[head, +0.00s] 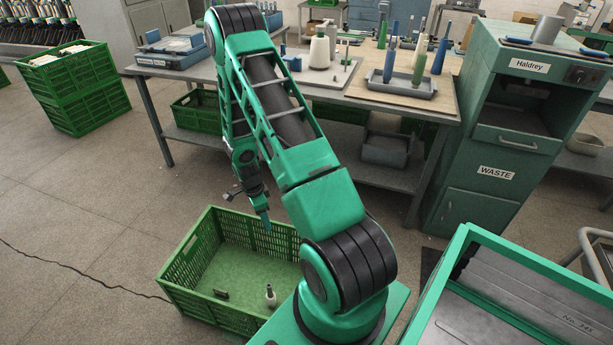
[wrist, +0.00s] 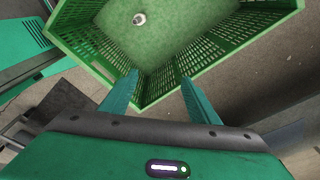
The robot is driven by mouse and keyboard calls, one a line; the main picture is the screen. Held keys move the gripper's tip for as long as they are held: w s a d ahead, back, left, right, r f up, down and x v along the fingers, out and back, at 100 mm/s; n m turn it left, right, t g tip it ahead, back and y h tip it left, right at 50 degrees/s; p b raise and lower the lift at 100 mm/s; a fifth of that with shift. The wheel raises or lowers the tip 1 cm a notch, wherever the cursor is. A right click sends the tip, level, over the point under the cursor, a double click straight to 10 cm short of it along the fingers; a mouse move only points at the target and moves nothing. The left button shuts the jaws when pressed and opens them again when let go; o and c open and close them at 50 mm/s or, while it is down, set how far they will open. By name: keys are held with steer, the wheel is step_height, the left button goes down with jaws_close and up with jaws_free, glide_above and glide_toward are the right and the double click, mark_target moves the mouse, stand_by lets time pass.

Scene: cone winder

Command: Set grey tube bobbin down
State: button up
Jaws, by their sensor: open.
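A small bobbin with a pale base and a dark grey tube (head: 270,296) stands upright on the floor of the green crate (head: 205,310), towards its front right. In the wrist view the bobbin (wrist: 139,18) is seen from above near the top edge, apart from my fingers. My gripper (head: 265,221) points down above the back part of the crate in the head view. In the wrist view its two fingers (wrist: 159,84) are spread with nothing between them, and the crate wall (wrist: 240,50) lies beyond them.
A small dark piece (head: 220,294) lies in the crate. Behind is a workbench (head: 345,83) with cones and a grey tray (head: 402,88) of bobbins. The green WASTE cabinet (head: 490,190) stands right. Stacked green crates (head: 85,100) stand left; floor between is clear.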

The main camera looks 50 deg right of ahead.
steer(key=s+r+n, duration=0.4)
steer(key=r, duration=0.9)
steer(key=s+r+n, duration=0.4)
steer(key=r, duration=1)
steer(key=s+a+r+n, duration=0.4)
steer(key=s+r, duration=0.2)
steer(key=s, duration=0.3)
steer(key=s+a+r+n+y, duration=0.1)
steer(key=s+a+r+n, duration=0.3)
steer(key=s+r, duration=0.3)
steer(key=s, duration=0.3)
steer(key=shift+s+r+n+y, duration=0.25)
steer(key=shift+s+n+y, duration=0.05)
steer(key=shift+n, duration=0.1)
steer(key=shift+a, duration=0.1)
